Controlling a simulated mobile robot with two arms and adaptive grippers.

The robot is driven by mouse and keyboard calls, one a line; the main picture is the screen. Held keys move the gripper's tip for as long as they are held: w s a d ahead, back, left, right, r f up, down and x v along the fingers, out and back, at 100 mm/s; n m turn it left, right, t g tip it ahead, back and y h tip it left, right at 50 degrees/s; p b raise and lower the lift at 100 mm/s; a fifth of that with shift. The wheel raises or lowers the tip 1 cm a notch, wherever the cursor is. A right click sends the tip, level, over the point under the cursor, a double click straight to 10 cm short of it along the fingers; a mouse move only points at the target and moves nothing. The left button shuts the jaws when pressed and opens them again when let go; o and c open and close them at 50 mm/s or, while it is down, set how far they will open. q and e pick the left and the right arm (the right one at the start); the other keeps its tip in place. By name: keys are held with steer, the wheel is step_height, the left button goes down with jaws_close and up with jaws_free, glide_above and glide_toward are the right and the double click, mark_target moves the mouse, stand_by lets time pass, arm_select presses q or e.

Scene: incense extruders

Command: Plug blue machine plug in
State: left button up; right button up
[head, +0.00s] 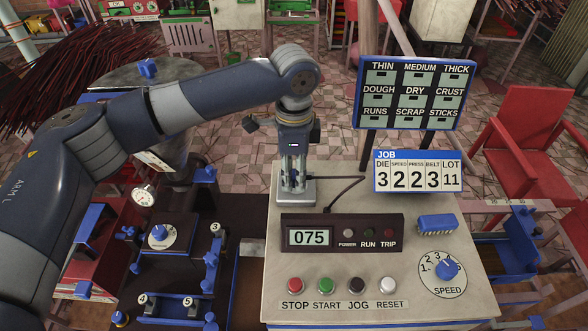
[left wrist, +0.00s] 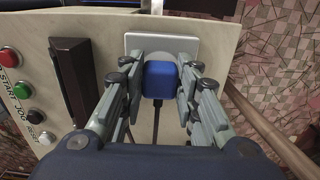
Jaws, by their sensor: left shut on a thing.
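The blue plug (left wrist: 160,80) sits between the fingers of my left gripper (left wrist: 160,92) in the left wrist view. The gripper is shut on it. A dark cord (left wrist: 234,98) shows beside it. The pale socket plate (left wrist: 135,42) lies directly beyond the plug; I cannot tell how deep the plug sits in it. In the head view my left gripper (head: 293,182) points straight down over the socket plate (head: 310,190) at the panel's back left, and its fingers hide the plug. A dark cord (head: 345,189) runs from there to the display box (head: 342,232). My right gripper is out of view.
The control panel (head: 400,300) carries the 075 display, several buttons, a blue block (head: 437,222) and a speed dial (head: 443,270). The job board (head: 420,170) stands right of the socket. A dark machine with blue parts (head: 175,265) is at left.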

arm_select(q)
steer(key=shift+f, duration=0.45)
steer(key=o, duration=1.1)
steer(key=shift+r, duration=0.1)
step_height(320, 180, up, 12)
steer(key=shift+f, duration=0.1)
